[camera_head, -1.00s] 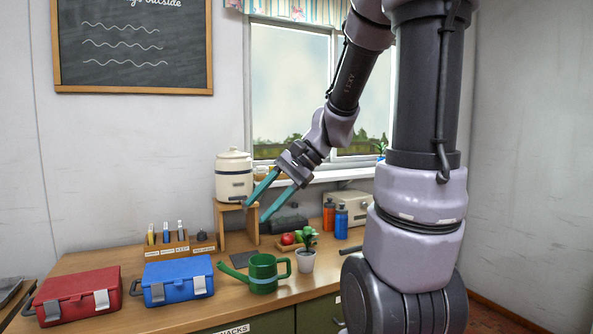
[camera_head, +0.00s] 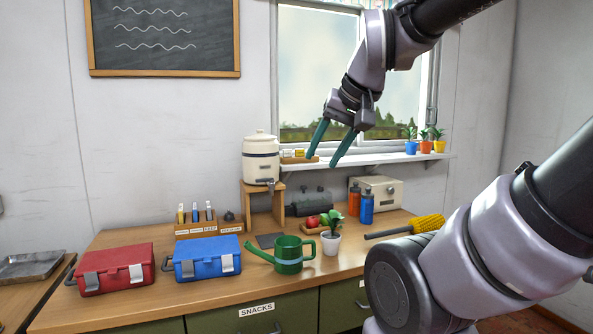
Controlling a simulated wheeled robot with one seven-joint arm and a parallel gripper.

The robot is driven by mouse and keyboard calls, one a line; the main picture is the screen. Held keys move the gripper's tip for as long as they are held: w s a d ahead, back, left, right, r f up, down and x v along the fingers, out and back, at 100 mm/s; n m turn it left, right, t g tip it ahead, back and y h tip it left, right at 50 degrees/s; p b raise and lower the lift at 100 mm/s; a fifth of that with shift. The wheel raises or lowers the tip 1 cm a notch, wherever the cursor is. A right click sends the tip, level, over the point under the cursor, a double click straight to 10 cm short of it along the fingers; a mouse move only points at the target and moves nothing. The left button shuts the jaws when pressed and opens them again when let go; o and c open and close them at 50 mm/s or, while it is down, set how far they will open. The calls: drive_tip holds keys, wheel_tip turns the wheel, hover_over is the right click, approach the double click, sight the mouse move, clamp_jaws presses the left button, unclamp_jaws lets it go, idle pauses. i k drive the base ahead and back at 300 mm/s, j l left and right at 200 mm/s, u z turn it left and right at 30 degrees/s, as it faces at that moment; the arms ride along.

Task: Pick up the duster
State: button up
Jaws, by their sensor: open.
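The duster (camera_head: 428,224) lies at the right end of the wooden counter, with a fluffy yellow head and a dark handle (camera_head: 388,234) pointing left. My gripper (camera_head: 320,161) is open and empty, its two teal fingers pointing down and left. It hangs in front of the window, up and to the left of the duster and well apart from it. My own arm link stands close at the right, just beside the duster's head.
On the counter (camera_head: 340,273) stand a potted plant (camera_head: 331,240), a green watering can (camera_head: 289,254), orange and blue bottles (camera_head: 366,209), a cream box (camera_head: 383,192), a blue case (camera_head: 205,258) and a red case (camera_head: 115,268). Small pots (camera_head: 425,146) line the windowsill.

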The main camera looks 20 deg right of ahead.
sight(430, 222)
drive_tip(key=z, duration=1.25)
